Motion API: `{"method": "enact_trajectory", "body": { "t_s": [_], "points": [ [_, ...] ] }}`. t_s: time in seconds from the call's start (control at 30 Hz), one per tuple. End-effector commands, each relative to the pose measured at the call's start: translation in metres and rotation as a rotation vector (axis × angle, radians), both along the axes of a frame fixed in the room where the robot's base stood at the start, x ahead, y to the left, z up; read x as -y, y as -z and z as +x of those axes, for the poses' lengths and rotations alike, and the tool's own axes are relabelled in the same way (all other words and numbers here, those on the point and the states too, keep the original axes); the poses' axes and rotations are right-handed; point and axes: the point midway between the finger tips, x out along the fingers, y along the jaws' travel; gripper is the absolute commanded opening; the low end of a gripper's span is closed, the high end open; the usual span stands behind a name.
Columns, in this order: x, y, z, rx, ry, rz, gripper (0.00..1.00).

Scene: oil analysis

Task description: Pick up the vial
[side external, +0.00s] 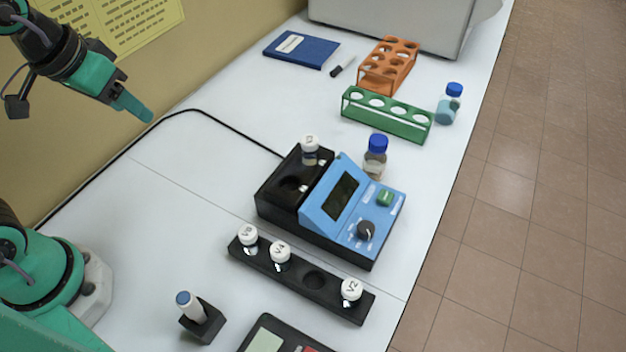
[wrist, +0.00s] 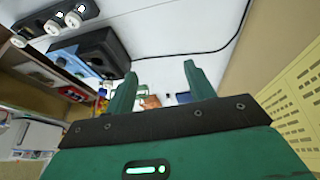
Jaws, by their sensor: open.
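In the side external view several white-capped vials stand upright. Three sit in a black rack (side external: 262,262): V8 (side external: 247,235) at its left, V4 (side external: 280,251) beside it, and V2 (side external: 351,289) at its right, with one empty well between V4 and V2. Another white-capped vial (side external: 310,150) stands in the black block of the blue analyzer (side external: 335,205); its label is hard to read. My gripper (side external: 140,108) is raised at the upper left, well away from all vials. In the wrist view my gripper (wrist: 160,70) is open and empty, with white caps (wrist: 52,28) at the upper left.
A blue-capped bottle (side external: 375,160) stands behind the analyzer. Green (side external: 385,122) and orange (side external: 372,83) racks, another bottle (side external: 448,108) and a blue book (side external: 300,50) are farther back. A pen-like item in a black holder (side external: 203,322) stands in front. The left tabletop is mostly clear, crossed by a cable.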

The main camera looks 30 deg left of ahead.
Motion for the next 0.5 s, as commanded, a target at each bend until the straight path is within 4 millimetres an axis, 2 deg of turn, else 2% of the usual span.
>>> {"method": "enact_trajectory", "body": {
  "t_s": [0.2,0.5],
  "points": [
    [0.043,0.011,0.019,-0.088,0.017,-0.028,0.54],
    [0.108,0.035,0.033,-0.199,0.021,-0.036,0.54]
  ]
}}
